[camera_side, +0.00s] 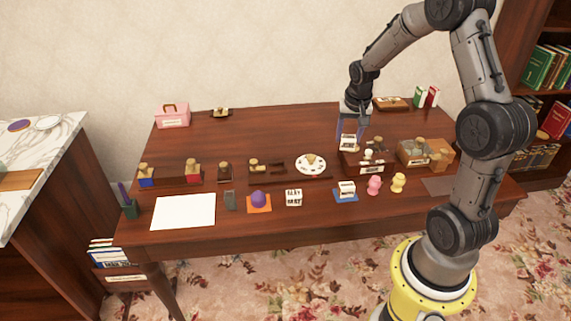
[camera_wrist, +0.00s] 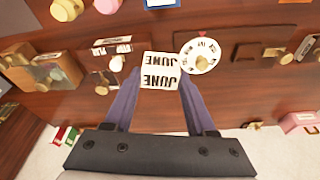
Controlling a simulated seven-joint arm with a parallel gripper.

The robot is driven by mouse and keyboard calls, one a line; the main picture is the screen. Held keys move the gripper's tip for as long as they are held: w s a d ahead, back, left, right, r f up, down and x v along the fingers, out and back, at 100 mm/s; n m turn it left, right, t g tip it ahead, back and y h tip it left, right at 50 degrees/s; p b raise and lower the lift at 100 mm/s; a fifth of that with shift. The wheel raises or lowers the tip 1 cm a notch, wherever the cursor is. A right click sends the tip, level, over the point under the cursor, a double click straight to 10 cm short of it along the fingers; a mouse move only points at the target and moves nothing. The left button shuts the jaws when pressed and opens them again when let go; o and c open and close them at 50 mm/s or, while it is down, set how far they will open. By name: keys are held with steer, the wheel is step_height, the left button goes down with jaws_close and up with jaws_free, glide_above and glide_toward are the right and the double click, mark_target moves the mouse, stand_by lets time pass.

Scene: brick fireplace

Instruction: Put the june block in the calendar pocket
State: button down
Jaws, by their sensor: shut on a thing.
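My gripper (camera_side: 351,128) is shut on a white june block (camera_side: 348,143), above the back middle-right of the table. In the wrist view the june block (camera_wrist: 160,80) sits between the two purple-grey fingers, with JUNE upside down on two faces. It appears raised off the table; the exact gap cannot be told. A dark wooden stand (camera_wrist: 105,67) with a white lettered strip and knobs is beside the block; it may be the calendar, but its pocket is not clear. The stand (camera_side: 352,166) is just in front of my gripper in the side view.
A round white dial (camera_side: 311,164) stands left of the stand, and a glass-sided wooden box (camera_side: 415,155) right of it. A lettered white block (camera_side: 293,197), a blue mat (camera_side: 345,196) and pink (camera_side: 374,186) and yellow (camera_side: 398,182) figures line the front. The back left table is largely clear.

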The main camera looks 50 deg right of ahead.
steer(key=w+a+r+n, duration=0.1)
steer(key=w+a, duration=0.2)
steer(key=a, duration=0.4)
steer(key=w+a+n, duration=0.1)
steer(key=w+a, duration=0.2)
steer(key=a, duration=0.3)
glide_toward(275, 168)
steer(key=shift+s+d+f, duration=0.1)
steer(key=shift+d+f, duration=0.05)
steer(key=shift+d, duration=0.3)
steer(key=shift+w+d+f, duration=0.15)
steer(key=shift+w+f, duration=0.35)
steer(key=shift+f, duration=1.55)
steer(key=shift+f, duration=0.15)
steer(key=shift+c, duration=1.1)
jaws_free()
